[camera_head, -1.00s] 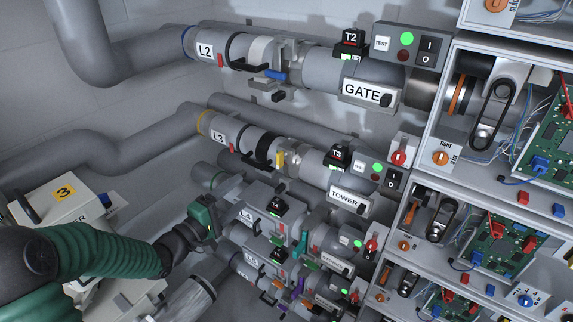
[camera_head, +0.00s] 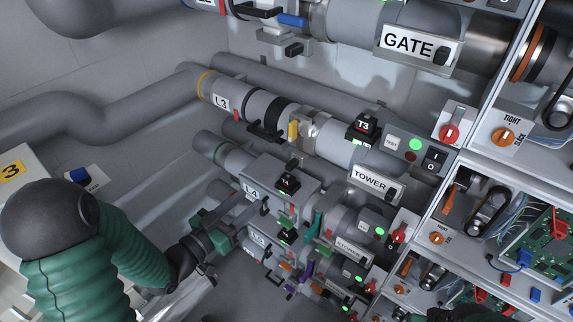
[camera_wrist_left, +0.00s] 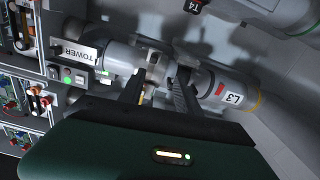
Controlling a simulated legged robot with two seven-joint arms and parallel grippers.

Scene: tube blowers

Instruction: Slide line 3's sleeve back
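Line 3's pipe (camera_head: 335,140) runs slantwise, with an L3 label (camera_head: 222,103) and a yellow ring at its upper left end. A black band with a handle (camera_head: 265,115) and a yellow lever (camera_head: 294,129) sit on its middle. I cannot tell exactly where the sleeve's edges are. My left gripper (camera_head: 218,240) shows below line 3, beside L4, its fingers unclear there. In the left wrist view its two dark fingers (camera_wrist_left: 158,92) are apart, pointing at line 3's middle; contact is unclear. The L3 label (camera_wrist_left: 234,98) is right of them.
The TOWER sign (camera_head: 370,183) and T3 box (camera_head: 364,128) are at line 3's right part. The GATE line (camera_head: 370,20) runs above, the L4 line (camera_head: 275,175) below. A shelf with circuit boards (camera_head: 490,245) stands at right.

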